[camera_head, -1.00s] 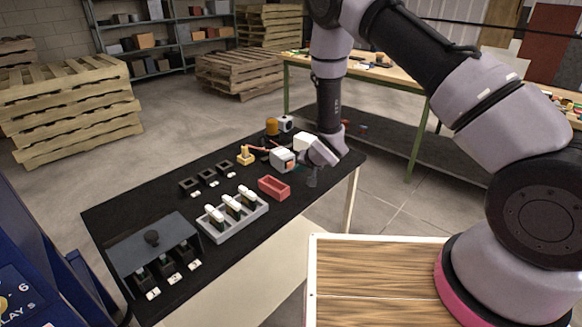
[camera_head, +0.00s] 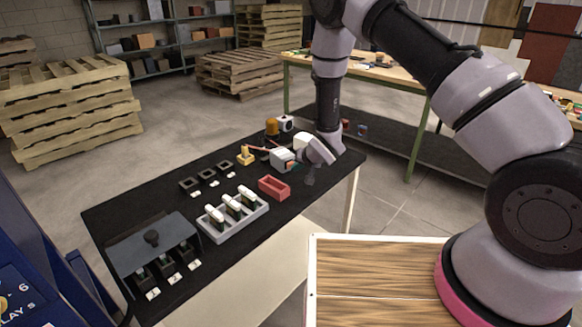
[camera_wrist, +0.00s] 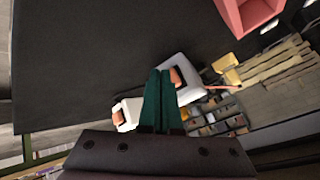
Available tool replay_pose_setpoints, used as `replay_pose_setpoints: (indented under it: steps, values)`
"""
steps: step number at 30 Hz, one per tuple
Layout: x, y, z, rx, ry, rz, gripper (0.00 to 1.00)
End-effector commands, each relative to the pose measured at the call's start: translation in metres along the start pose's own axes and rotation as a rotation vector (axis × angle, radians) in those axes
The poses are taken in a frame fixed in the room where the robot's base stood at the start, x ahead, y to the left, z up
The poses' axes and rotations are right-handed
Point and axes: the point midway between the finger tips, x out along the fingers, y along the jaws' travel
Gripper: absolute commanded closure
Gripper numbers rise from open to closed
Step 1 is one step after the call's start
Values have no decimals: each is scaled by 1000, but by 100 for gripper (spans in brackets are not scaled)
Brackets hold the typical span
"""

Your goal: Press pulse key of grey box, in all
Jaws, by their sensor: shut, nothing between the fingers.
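The grey box (camera_head: 282,160) stands on the black-topped table, at the left of my gripper in the head view. In the wrist view the light grey box (camera_wrist: 188,92) shows an orange-red key (camera_wrist: 176,76) on its face. My gripper (camera_wrist: 158,74) is shut and empty; its green fingertips lie right beside the key in the picture and overlap the box. In the head view my gripper (camera_head: 296,165) is at the right side of the box, and its tips are small and partly hidden. I cannot tell whether they touch the key.
A red tray (camera_head: 274,189) stands in front of the box. A yellow block (camera_head: 246,155) with a red rod is at its left. A grey rack (camera_head: 262,210) with white-topped pieces stands nearer. An orange beacon (camera_head: 272,126) is behind. A white piece with an orange part (camera_wrist: 127,114) is beside the fingers.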

Motion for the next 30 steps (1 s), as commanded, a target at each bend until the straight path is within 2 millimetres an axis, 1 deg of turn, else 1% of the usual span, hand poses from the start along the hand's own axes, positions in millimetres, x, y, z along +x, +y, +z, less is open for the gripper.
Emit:
replay_pose_setpoints:
  steps: [30]
  values:
    - [8, -6, -6, 0, 0, -1, 100]
